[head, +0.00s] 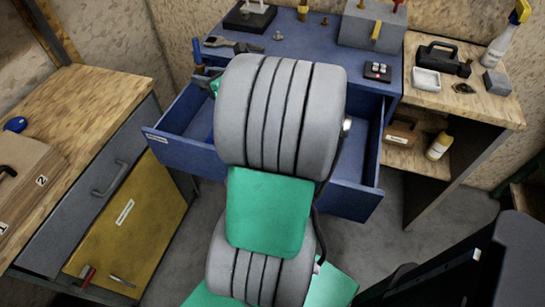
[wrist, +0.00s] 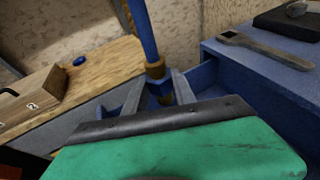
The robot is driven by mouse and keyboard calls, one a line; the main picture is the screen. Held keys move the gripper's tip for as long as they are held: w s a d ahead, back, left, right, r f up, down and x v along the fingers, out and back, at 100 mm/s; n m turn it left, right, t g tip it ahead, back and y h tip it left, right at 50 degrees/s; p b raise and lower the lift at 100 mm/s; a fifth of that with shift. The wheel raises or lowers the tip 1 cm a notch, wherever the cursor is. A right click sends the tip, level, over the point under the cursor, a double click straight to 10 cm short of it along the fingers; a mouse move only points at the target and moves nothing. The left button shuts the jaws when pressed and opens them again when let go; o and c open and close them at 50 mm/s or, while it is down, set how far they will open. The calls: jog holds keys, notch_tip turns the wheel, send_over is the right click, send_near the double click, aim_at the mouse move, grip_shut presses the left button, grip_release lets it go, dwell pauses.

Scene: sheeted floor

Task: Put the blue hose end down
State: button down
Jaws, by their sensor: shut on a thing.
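The blue hose end (wrist: 155,70) stands upright between the fingers of my gripper (wrist: 157,88) in the wrist view. It has a brass collar and a blue lower part, and the blue hose (wrist: 139,25) rises from it out of the picture. The fingers are shut on its lower part. In the head view a small piece of the blue hose (head: 196,52) shows left of my arm, above the left part of the open blue drawer (head: 165,142). My arm hides most of the gripper there. I cannot tell how high the hose end is.
The blue bench top (head: 300,45) holds a wrench (head: 232,43), a grey box (head: 368,25) and small fittings. A wooden bench (head: 95,110) with a numbered box (head: 25,185) stands left. A wooden shelf unit (head: 465,100) with a spray bottle (head: 508,35) stands right.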

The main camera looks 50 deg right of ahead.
jog(key=s+d+f+m+h+b, duration=0.2)
jog(key=s+d+f+b, duration=0.5)
jog(key=s+d, duration=0.3)
jog(key=w+f+b, duration=0.1)
jog(key=w+f, duration=0.2)
jog(key=w, duration=0.1)
jog(key=w+f+b, duration=0.1)
jog(key=w+f, duration=0.2)
jog(key=w, duration=0.2)
jog(key=w+f+b, duration=0.1)
jog(key=w+f, duration=0.2)
jog(key=w, duration=0.2)
jog(key=shift+d+f, duration=0.15)
jog(key=shift+f, duration=0.1)
jog(key=f, duration=0.1)
jog(key=f+b, duration=0.1)
jog(key=f, duration=0.1)
jog(key=shift+w+f+b, duration=0.25)
jog(key=shift+f+b, duration=0.05)
jog(key=shift+b, duration=0.1)
jog(key=shift+r, duration=0.15)
jog(key=c, duration=1)
grip_release()
jog(key=shift+c, duration=0.2)
